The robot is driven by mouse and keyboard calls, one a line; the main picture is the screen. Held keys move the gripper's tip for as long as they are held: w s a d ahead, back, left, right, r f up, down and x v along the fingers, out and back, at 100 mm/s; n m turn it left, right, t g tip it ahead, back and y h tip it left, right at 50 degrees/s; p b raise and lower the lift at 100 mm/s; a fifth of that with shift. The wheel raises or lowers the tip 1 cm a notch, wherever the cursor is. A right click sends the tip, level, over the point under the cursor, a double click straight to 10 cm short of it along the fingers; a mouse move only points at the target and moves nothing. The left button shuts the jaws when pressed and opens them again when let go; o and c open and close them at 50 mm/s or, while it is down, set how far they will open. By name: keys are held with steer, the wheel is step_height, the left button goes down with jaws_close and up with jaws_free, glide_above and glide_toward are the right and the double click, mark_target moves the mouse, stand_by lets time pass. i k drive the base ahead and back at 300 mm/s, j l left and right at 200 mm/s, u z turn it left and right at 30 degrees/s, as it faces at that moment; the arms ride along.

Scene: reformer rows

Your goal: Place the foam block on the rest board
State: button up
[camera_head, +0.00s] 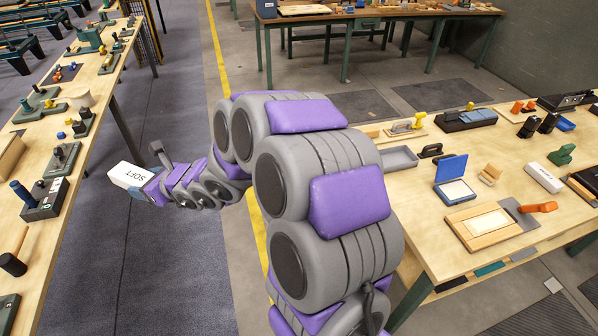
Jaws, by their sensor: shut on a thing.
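My gripper (146,188) is shut on a white foam block (128,175) marked SOFT. It holds the block out to the left, over the floor between the two benches, near the left bench's edge. The block looks clear of the bench, and the gripper partly hides its near side. A wooden board (462,219) with a pale panel lies near the front edge of the right bench; I cannot tell whether it is the rest board. My arm crosses the middle of the view and hides part of the right bench.
The left bench (75,165) carries several tools and fixtures. The right bench (420,260) carries a grey tray (398,159), a blue-lidded box (450,170), a white block (543,177) and an orange-handled tool (538,207). Blue-grey floor (165,270) between the benches is clear.

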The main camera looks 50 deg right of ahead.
mark_target(491, 222)
steer(key=i+l+z, duration=0.1)
steer(key=i+z, duration=0.9)
steer(key=z, duration=0.2)
steer(key=i+j+z, duration=0.25)
steer(key=z, duration=0.15)
steer(key=i+z, duration=0.2)
steer(key=z, duration=0.25)
steer(key=i+z, duration=0.15)
steer(key=z, duration=0.25)
steer(key=i+j+z, duration=0.15)
steer(key=z, duration=0.3)
steer(key=i+j+z, duration=0.15)
steer(key=z, duration=0.25)
steer(key=i+j+z, duration=0.15)
steer(key=z, duration=0.3)
steer(key=i+j+z, duration=0.2)
steer(key=z, duration=0.3)
steer(key=i+j+z, duration=0.15)
steer(key=j+z, duration=0.15)
steer(key=z, duration=0.15)
